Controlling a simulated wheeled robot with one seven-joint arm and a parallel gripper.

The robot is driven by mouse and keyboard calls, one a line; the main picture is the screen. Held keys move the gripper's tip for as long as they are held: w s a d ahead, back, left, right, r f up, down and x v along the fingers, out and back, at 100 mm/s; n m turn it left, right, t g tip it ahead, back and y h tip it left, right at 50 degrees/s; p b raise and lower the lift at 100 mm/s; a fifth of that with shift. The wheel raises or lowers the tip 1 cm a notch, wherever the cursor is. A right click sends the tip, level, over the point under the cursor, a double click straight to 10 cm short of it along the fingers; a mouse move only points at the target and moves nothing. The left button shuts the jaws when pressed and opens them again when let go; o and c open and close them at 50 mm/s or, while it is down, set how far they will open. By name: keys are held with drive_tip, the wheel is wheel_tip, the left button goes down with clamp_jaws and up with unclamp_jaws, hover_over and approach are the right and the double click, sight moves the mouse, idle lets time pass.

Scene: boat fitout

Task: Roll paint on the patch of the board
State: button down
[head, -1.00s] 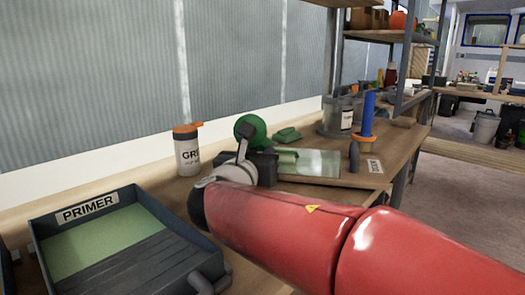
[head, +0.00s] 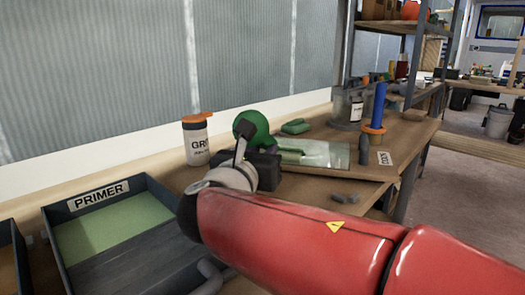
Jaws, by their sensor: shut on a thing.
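The board (head: 335,155) lies flat on the bench as a pale, glossy panel beyond my gripper. A green area shows at its left part, partly hidden by my gripper; I cannot tell the patch's exact edges. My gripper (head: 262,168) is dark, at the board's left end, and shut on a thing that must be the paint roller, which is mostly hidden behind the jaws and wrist. Whether the roller touches the board cannot be told. The primer tray (head: 175,194), labelled PRIMER, stands at the lower left with pale green paint inside.
A white bottle with an orange cap (head: 196,143) and a green round thing (head: 251,128) stand behind my gripper. Small grey pieces (head: 345,198) lie at the front.

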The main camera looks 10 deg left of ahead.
drive_tip(key=shift+r+p, duration=0.75)
drive_tip(key=shift+r, duration=0.1)
drive_tip(key=shift+f, duration=0.1)
drive_tip(key=shift+d, duration=0.1)
drive_tip(key=s+d+b, duration=0.1)
drive_tip(key=s+d, duration=0.1)
drive_tip(key=d, duration=0.6)
drive_tip(key=shift+d+r, duration=0.2)
drive_tip(key=shift+d, duration=0.05)
drive_tip(key=shift+f+b, duration=0.8)
drive_tip(key=shift+b, duration=0.05)
drive_tip(key=shift+x, duration=2.4)
drive_tip(key=shift+r, duration=0.1)
